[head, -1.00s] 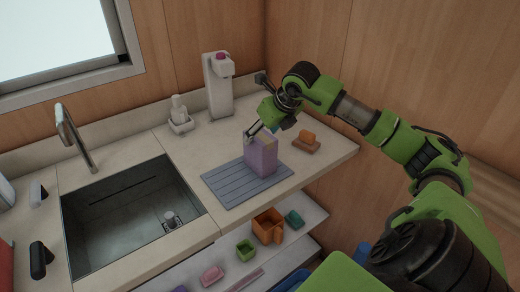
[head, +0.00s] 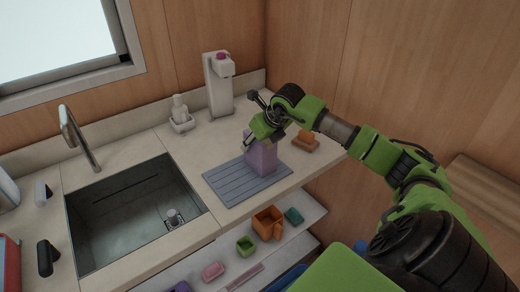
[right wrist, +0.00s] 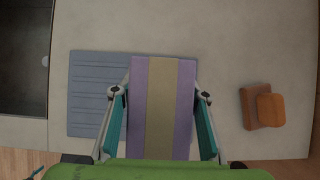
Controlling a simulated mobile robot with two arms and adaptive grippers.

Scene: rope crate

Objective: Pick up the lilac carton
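The lilac carton (head: 262,160) stands upright on the grey-blue ribbed mat (head: 225,184) on the counter. In the right wrist view the carton (right wrist: 165,105) shows its top with a tan stripe down the middle. My right gripper (head: 256,138) is at the top of the carton, coming from above. In the right wrist view my right gripper (right wrist: 160,125) is open, with one teal-padded finger on each side of the carton and a narrow gap showing at each side. My left gripper is not in view.
An orange sponge on a brown holder (head: 305,141) sits right of the carton. A sink (head: 135,215) lies to the left, and a white dispenser (head: 218,85) stands behind. A lower shelf holds an orange container (head: 266,223) and several small items.

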